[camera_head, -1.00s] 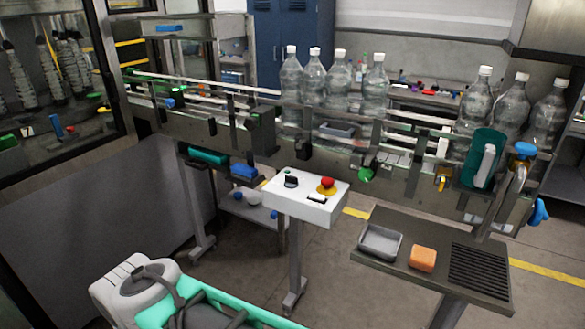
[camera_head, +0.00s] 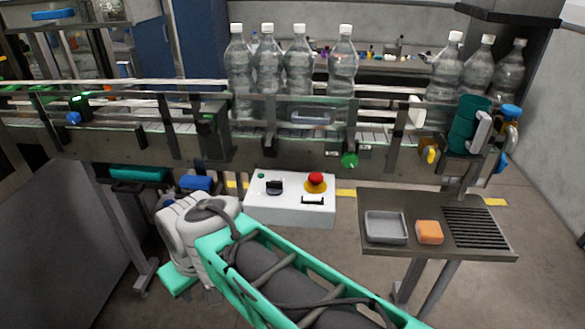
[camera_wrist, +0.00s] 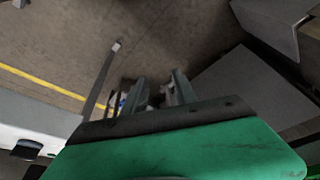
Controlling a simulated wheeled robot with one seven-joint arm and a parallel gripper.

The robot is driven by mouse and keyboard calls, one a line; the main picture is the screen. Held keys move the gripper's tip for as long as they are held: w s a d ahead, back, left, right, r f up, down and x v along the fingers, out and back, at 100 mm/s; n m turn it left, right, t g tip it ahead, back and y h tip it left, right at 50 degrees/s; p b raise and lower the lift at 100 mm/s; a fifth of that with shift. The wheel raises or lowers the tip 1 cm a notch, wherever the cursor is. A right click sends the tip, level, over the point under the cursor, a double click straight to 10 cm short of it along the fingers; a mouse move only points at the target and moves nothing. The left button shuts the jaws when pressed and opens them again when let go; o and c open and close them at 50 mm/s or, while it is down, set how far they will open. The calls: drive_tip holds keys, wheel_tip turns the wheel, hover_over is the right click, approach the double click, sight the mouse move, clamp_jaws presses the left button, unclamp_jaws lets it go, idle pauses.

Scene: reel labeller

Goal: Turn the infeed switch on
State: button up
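The white control box (camera_head: 290,208) stands in front of the conveyor in the head view. On its top are a black rotary switch (camera_head: 273,187), a small green lamp or button (camera_head: 261,175), a red mushroom button on a yellow base (camera_head: 316,181) and a dark slot-like part (camera_head: 312,201). No lettering is readable, so the switch's setting cannot be told. In the wrist view a white surface (camera_wrist: 35,112) with a black knob (camera_wrist: 26,148), seemingly this box, is at the lower left. My gripper (camera_wrist: 158,90) has its two fingers apart, with nothing between them, beside the box.
The conveyor (camera_head: 270,145) carries clear bottles (camera_head: 341,70) behind the box. A side table (camera_head: 420,200) at right holds a grey tray (camera_head: 386,240) and an orange block (camera_head: 429,232). A grey panel (camera_head: 60,235) stands at left. Floor shows between box and side table.

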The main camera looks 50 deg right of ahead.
drive_tip(key=w+d+r+n+y+p, duration=0.1)
drive_tip(key=w+d+r+n+p, duration=0.15)
drive_tip(key=w+d+r, duration=0.45)
drive_tip(key=n+y+p, duration=0.2)
drive_tip(key=n+p, duration=0.2)
drive_tip(key=p, duration=0.1)
approach(274, 181)
drive_tip(key=shift+n, duration=0.25)
drive_tip(key=b+x, duration=0.2)
drive_tip(key=x, duration=0.6)
drive_tip(key=shift+f, duration=0.15)
drive_tip(key=shift+a+f+h, duration=0.1)
drive_tip(key=shift+f+h, duration=0.1)
drive_tip(key=shift+h, duration=0.1)
drive_tip(key=shift+c, duration=0.3)
clamp_jaws()
